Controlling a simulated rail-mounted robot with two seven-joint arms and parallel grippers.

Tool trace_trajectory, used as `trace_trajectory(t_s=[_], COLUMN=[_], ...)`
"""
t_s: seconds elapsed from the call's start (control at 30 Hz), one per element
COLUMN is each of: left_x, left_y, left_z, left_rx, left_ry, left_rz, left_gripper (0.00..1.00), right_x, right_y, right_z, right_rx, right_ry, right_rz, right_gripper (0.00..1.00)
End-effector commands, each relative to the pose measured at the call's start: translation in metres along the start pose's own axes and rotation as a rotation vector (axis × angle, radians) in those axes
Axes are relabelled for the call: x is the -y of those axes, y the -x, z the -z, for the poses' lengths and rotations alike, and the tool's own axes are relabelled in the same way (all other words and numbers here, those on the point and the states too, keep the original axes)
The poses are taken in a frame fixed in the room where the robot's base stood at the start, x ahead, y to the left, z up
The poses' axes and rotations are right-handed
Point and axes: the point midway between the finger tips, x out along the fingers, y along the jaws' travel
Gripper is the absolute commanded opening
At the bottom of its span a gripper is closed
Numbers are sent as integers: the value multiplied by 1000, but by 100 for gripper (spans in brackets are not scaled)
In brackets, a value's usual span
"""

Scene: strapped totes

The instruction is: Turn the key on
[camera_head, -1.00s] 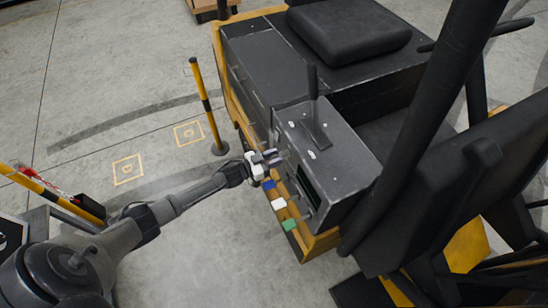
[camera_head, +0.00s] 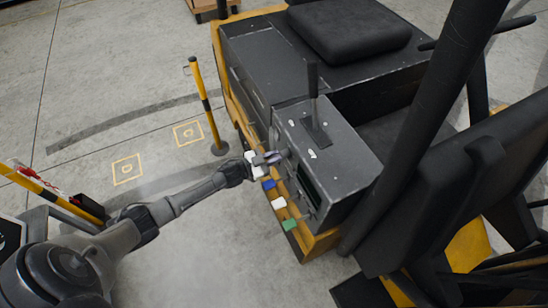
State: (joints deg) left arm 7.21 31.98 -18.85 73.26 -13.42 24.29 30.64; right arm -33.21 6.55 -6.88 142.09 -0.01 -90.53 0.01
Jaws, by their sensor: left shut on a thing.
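My left gripper (camera_head: 272,158) reaches in from the left to the side face of the dark control box (camera_head: 338,160) on the yellow and black forklift. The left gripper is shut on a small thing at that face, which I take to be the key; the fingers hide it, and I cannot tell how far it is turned. A black lever (camera_head: 314,95) stands upright on top of the box. My right gripper is not in view.
White, blue (camera_head: 268,184) and green (camera_head: 290,224) blocks sit on the yellow ledge below the box. A yellow and black post (camera_head: 204,100) stands at the left. A black seat (camera_head: 350,35) is behind; a thick dark bar (camera_head: 420,130) rises at the right.

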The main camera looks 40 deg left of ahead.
Motion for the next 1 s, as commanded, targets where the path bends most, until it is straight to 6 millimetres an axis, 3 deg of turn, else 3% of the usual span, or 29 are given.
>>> trace_trajectory(t_s=[0.6,1.0], left_x=[-2,-3], left_y=[0,0], left_z=[-2,-2], left_rx=[0,0], left_ry=[-557,-763], left_rz=[1,0], left_gripper=[0,0], right_x=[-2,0], right_y=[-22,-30], right_z=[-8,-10], right_rx=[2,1], right_ry=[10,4], right_rz=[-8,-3], right_gripper=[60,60])
